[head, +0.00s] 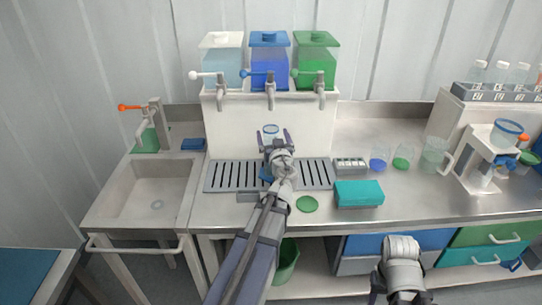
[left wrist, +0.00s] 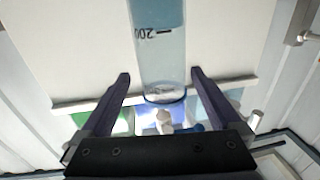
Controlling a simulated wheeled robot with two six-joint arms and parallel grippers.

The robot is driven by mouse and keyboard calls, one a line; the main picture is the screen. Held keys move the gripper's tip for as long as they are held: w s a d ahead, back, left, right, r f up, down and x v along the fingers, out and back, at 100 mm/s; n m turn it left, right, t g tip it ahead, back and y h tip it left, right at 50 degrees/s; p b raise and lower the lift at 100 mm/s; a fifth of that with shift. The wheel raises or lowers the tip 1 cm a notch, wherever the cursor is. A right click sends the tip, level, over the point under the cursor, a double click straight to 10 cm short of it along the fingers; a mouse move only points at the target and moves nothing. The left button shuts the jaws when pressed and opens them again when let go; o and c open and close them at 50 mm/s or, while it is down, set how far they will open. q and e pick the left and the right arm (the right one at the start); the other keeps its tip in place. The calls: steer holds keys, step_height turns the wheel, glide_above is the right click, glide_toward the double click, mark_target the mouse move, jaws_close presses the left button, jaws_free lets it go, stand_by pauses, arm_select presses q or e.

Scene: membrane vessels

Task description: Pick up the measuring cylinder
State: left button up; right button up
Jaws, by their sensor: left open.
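The measuring cylinder is clear and bluish with dark graduation marks. In the head view its round rim (head: 270,129) shows just beyond my left gripper (head: 272,139), in front of the white dispenser stand. My gripper and forearm hide most of its body. In the left wrist view the cylinder (left wrist: 158,45) comes down from the top edge, with an upside-down "200" mark, and its end lies between the two fingers of my left gripper (left wrist: 160,75). The fingers are open, with a gap showing on each side of the cylinder. My right gripper is not in view; only part of that arm shows.
Three dispensers with taps (head: 270,75) stand on the white stand (head: 300,125) behind. A slotted drain grate (head: 232,177) lies below. To the right are a teal box (head: 358,193), a green disc (head: 307,204), small beakers (head: 378,159) and a jug (head: 433,155). A sink (head: 150,190) is left.

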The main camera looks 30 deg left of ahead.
arm_select(q)
steer(key=x, duration=0.4)
steer(key=shift+a, duration=0.3)
jaws_close()
stand_by(0.5)
